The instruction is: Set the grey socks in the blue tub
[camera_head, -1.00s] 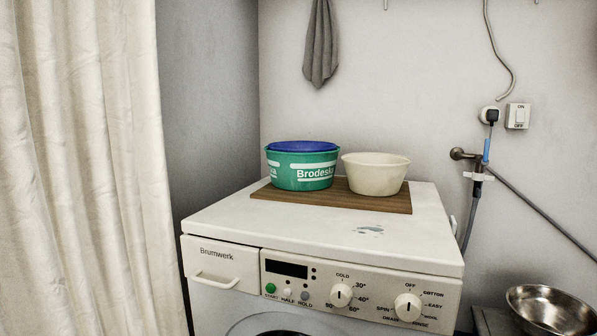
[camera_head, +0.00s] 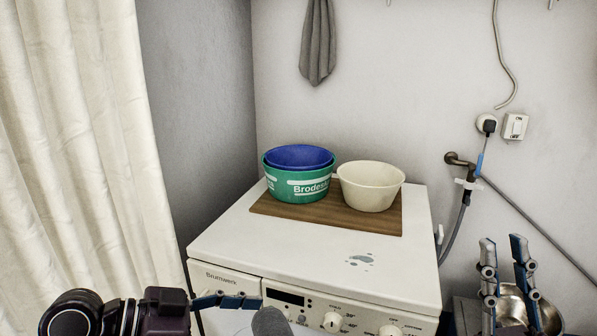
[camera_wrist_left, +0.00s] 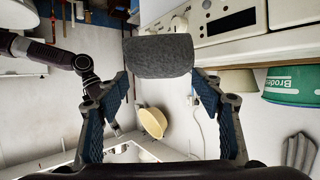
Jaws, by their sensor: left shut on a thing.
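The grey socks (camera_wrist_left: 158,56) are a rolled bundle held between the fingertips of my left gripper (camera_wrist_left: 160,76) in the left wrist view. In the head view the socks (camera_head: 271,322) show at the bottom edge, in front of the washing machine and below its top. The blue tub (camera_head: 300,156) sits nested inside a green tub (camera_head: 297,187) on the machine; its inside looks empty where visible. My left gripper is in front of and below the tubs. My right gripper (camera_head: 504,242) is open and empty at the lower right.
The tubs stand on a brown wooden board (camera_head: 330,221) on the washing machine (camera_head: 290,252), beside a cream bowl (camera_head: 370,187). A small puddle (camera_head: 361,259) lies in front. A metal bowl (camera_head: 512,303) is behind my right gripper. A curtain (camera_head: 80,140) hangs at left.

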